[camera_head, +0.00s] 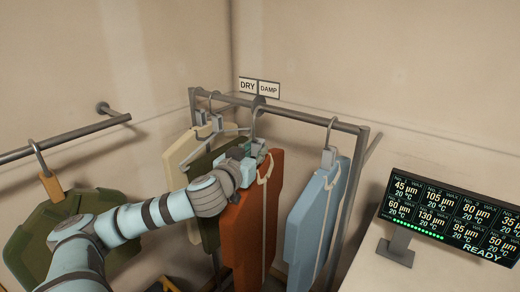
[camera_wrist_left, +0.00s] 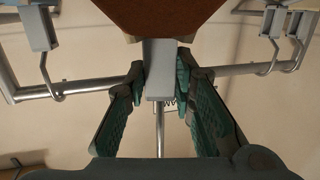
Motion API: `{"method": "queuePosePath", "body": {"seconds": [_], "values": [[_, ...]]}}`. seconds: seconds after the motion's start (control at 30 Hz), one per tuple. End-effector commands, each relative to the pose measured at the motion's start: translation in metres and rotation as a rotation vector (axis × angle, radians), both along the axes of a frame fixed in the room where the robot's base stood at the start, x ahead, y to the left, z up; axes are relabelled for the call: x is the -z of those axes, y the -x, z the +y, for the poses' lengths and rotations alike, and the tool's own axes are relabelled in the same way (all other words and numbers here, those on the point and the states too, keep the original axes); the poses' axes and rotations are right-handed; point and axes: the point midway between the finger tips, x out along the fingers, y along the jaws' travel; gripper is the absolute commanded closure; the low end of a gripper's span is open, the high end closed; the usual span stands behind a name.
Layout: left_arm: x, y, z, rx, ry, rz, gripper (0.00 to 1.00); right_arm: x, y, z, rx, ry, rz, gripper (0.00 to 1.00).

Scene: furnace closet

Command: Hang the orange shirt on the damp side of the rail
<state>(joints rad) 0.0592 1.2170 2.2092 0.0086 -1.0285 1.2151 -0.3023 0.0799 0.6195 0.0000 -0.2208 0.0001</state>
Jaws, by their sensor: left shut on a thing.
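The orange shirt (camera_head: 247,235) hangs upright below the rail (camera_head: 300,116), near its middle. My left gripper (camera_head: 256,152) is at the top of this shirt, shut on the grey block of its hanger. In the left wrist view the teal finger pads (camera_wrist_left: 160,85) lie on both sides of the grey hanger block (camera_wrist_left: 160,68), with the orange shirt (camera_wrist_left: 165,14) above. The hanger's hook shows near the rail by the sign, but I cannot tell whether it rests on the rail. The DAMP sign (camera_head: 269,89) is right of the DRY sign (camera_head: 248,86). My right gripper is not in view.
A light blue shirt (camera_head: 313,215) hangs on the damp side, right of the orange one. A beige shirt (camera_head: 183,150) and an olive one hang on the dry side. Another olive garment (camera_head: 30,245) hangs from a wall bar (camera_head: 70,136). A display (camera_head: 450,218) stands at the right.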

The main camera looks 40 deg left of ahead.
Motion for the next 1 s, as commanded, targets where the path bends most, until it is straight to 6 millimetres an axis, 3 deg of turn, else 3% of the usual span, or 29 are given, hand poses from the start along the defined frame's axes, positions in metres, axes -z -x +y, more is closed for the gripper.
{"method": "queuePosePath", "body": {"seconds": [0.33,0.8,1.0], "values": [[-0.003,-0.006,0.002,-0.006,0.004,-0.009,1.00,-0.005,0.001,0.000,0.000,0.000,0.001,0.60],[-0.005,-0.065,0.006,0.001,0.003,-0.007,1.00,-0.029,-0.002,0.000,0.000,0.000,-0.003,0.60],[-0.003,-0.079,0.007,0.002,0.000,-0.006,1.00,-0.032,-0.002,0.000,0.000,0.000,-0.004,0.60]]}}
